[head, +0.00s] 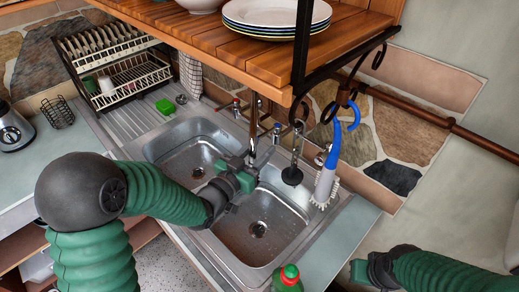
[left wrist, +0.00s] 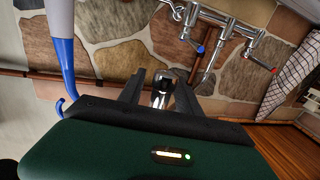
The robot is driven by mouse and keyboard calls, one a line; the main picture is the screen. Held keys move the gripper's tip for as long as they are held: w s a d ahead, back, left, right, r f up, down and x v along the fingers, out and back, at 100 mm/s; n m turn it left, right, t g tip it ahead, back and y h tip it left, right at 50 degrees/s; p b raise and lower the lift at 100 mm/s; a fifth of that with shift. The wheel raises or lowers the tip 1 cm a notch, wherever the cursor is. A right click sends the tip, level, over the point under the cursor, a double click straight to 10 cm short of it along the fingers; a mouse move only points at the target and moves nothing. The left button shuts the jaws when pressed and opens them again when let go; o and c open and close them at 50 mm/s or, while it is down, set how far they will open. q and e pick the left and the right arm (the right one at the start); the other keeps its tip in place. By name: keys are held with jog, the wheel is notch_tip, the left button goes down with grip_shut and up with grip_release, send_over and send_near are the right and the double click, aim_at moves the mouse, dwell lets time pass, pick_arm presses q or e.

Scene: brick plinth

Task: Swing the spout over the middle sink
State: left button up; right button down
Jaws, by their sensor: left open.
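The steel sink (head: 205,232) has two basins in the head view, left (head: 185,160) and right (head: 258,222). A chrome tap (left wrist: 225,25) with red and blue markings is on the stone wall in the left wrist view. Its chrome spout (left wrist: 160,95) shows between the open fingers of my left gripper (left wrist: 160,88); contact cannot be told. In the head view, my left gripper (head: 250,158) is by the divider between the basins, hiding part of the spout. My right gripper (head: 365,270) is low at the right, apart from the sink; its jaws are unclear.
A wooden shelf (head: 270,62) with plates (head: 275,20) overhangs the back. A blue brush (head: 328,165) hangs by the right basin, near a black plunger-like item (head: 292,175). A green bottle (head: 288,278) stands at front. A dish rack (head: 125,75) is at left.

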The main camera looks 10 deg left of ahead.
pick_arm(q)
jog(key=shift+a, duration=0.1)
jog(key=shift+c, duration=0.3)
jog(key=shift+s, duration=0.1)
jog(key=shift+c, duration=1.2)
grip_shut()
